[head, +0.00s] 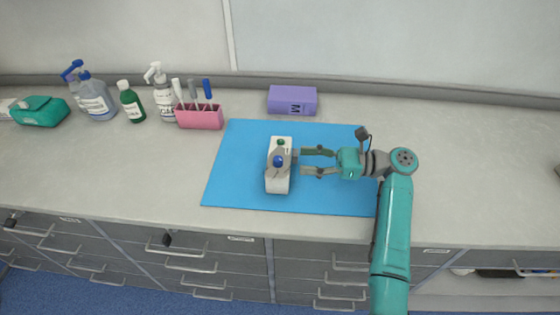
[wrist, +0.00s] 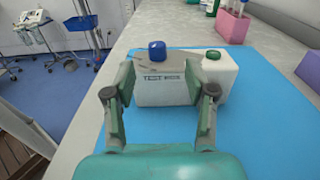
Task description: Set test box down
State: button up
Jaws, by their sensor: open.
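My gripper (head: 303,161) is open, just right of the box in the head view. In the wrist view the fingers (wrist: 165,88) are spread, with the box ahead of and between them. I cannot tell whether a fingertip touches it.
A purple box (head: 292,100) lies behind the mat. A pink holder (head: 200,118) with several tools, pump bottles (head: 97,98), a green bottle (head: 132,106) and a teal pouch (head: 40,112) stand at the back left.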

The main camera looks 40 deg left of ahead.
aim_at(283, 160)
jog(key=x, duration=0.7)
jog(key=shift+s+a+f, duration=0.1)
jog(key=shift+s+a, duration=0.15)
jog(key=shift+s, duration=0.1)
grip_shut()
